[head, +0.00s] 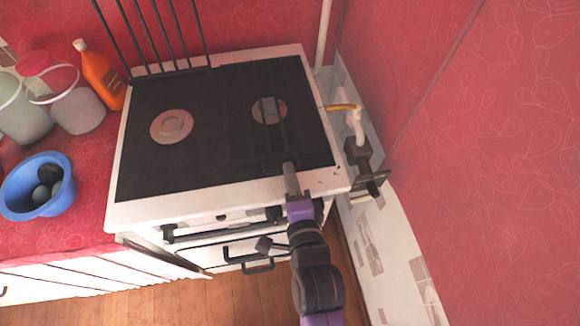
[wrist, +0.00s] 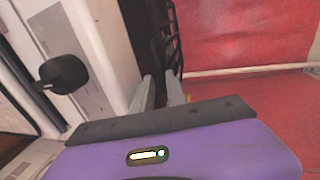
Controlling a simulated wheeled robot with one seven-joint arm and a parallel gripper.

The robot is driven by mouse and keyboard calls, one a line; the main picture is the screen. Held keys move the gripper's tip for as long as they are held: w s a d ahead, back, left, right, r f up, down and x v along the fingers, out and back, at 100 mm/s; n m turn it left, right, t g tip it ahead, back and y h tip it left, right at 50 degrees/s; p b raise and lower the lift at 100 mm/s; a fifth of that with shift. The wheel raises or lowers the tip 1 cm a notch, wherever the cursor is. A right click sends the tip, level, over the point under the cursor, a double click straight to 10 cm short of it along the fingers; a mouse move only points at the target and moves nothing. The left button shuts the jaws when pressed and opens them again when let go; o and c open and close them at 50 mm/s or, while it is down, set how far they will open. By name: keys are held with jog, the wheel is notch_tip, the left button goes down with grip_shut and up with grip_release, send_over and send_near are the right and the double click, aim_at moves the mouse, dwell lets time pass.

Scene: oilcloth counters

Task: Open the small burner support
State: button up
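A white stove (head: 240,200) has a black top with two burners. The right burner support (head: 283,130) is dark and lies flat over the right burner (head: 265,108). Another support, a rack of dark bars (head: 160,35), stands raised at the back left, behind the uncovered left burner (head: 171,126). My gripper (head: 289,168) is at the front edge of the right support. In the wrist view, the fingers of my gripper (wrist: 160,92) are apart, with the dark support edge (wrist: 168,45) just beyond them. I cannot tell whether they touch it.
A blue bowl (head: 18,205), an orange bottle (head: 98,72) and pale buckets (head: 78,110) stand on the red counter at left. A yellow pipe and valve (head: 358,155) are by the wall at right. A dark knob (wrist: 62,73) shows on the stove front.

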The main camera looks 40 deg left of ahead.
jog(key=shift+x, duration=1.3)
grip_shut()
dwell(0.5)
